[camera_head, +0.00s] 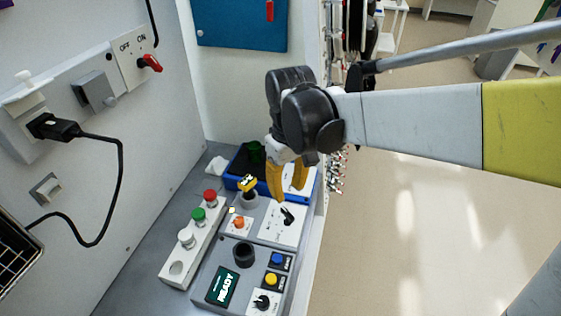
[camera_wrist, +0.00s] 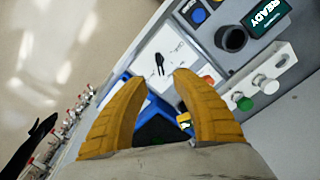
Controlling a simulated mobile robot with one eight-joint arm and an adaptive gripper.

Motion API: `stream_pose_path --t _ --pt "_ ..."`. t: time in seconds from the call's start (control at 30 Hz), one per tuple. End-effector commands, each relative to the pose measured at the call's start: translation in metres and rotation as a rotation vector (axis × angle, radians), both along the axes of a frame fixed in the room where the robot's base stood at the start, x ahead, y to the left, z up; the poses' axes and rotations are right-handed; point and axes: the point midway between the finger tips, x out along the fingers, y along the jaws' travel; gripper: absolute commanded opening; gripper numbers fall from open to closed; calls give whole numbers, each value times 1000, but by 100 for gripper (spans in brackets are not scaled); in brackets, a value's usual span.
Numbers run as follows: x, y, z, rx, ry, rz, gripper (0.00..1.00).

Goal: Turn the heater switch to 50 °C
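A white plate (camera_head: 275,232) with a black pointer knob (camera_head: 287,216) lies on the bench below my gripper. The knob also shows in the wrist view (camera_wrist: 159,62), just beyond the fingertips. A second black knob on a small white plate (camera_head: 262,301) sits at the near end of the grey console. The labels are too small to read, so I cannot tell which one is the heater switch. My gripper (camera_head: 286,190) has yellow fingers spread apart with nothing between them. It points down over the plate's far side; in the wrist view its fingers (camera_wrist: 160,77) stand clear of the knob.
The grey console carries a READY display (camera_head: 222,286), a black round holder (camera_head: 244,254) and blue and yellow buttons. A white button strip (camera_head: 177,268) is at left. A blue tray (camera_head: 235,182) lies behind. A red ON/OFF switch (camera_head: 150,62) is on the wall.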

Motion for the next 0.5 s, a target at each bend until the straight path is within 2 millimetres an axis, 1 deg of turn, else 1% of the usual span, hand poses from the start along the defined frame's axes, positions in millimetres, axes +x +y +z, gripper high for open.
stream_pose_path --t 0.03,0.1,0.3,0.4,0.5 --pt "0 0 -12 1 -1 -1 32" --pt "0 0 -27 1 -1 -1 32" --pt "0 0 -67 0 -2 -2 32" --pt "0 0 -81 0 -2 -2 32" --pt "0 0 -89 0 -2 -2 32"
